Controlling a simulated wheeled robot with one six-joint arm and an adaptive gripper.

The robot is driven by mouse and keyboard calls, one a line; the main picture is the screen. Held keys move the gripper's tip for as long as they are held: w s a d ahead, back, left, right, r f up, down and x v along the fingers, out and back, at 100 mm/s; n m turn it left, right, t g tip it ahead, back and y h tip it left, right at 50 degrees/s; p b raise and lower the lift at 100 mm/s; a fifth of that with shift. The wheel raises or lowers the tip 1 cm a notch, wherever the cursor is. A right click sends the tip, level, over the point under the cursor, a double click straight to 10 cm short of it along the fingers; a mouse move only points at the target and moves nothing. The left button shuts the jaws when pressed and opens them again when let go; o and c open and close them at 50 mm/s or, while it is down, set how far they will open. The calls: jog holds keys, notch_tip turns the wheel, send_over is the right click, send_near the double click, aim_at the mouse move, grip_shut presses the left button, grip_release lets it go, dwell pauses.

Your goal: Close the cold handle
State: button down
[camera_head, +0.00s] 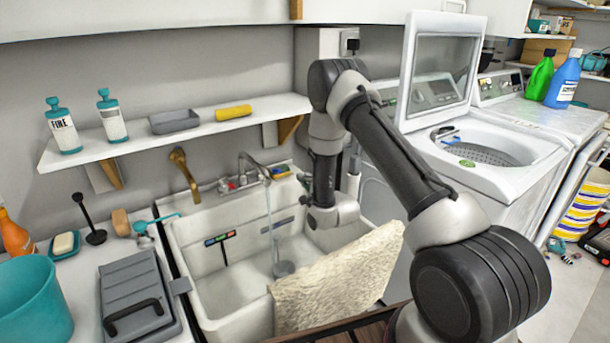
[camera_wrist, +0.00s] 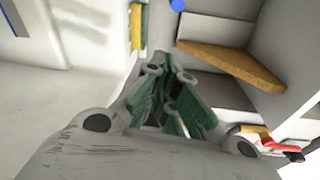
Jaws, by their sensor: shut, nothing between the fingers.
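The sink faucet (camera_head: 252,166) rises at the back rim of the white sink (camera_head: 205,282), with a thin water stream (camera_head: 269,212) falling from its spout. Small red and blue parts show around its base, too small to tell the cold handle apart for sure. A blue round part (camera_wrist: 177,5) shows at the top edge of the wrist view. My gripper (camera_wrist: 170,76) is shut and empty, its green-grey fingers together. In the head view its fingers are mostly hidden by my wrist, to the right of the faucet. I cannot tell whether it touches anything.
A shelf (camera_head: 185,130) with bottles and a yellow roll (camera_head: 233,112) hangs above the sink. A cream towel (camera_head: 335,285) drapes over the front. An open washing machine (camera_head: 500,150) stands right. A wooden bracket (camera_wrist: 235,62) is near my gripper.

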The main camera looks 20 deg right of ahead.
jog(key=w+a, duration=0.5)
jog(key=w, duration=0.1)
dwell(0.3)
jog(key=shift+a+r, duration=0.1)
jog(key=shift+s+a, duration=0.55)
jog(key=shift+a, duration=0.2)
jog(key=shift+s+a, duration=0.55)
jog(key=shift+a, duration=0.15)
jog(key=shift+w, duration=0.1)
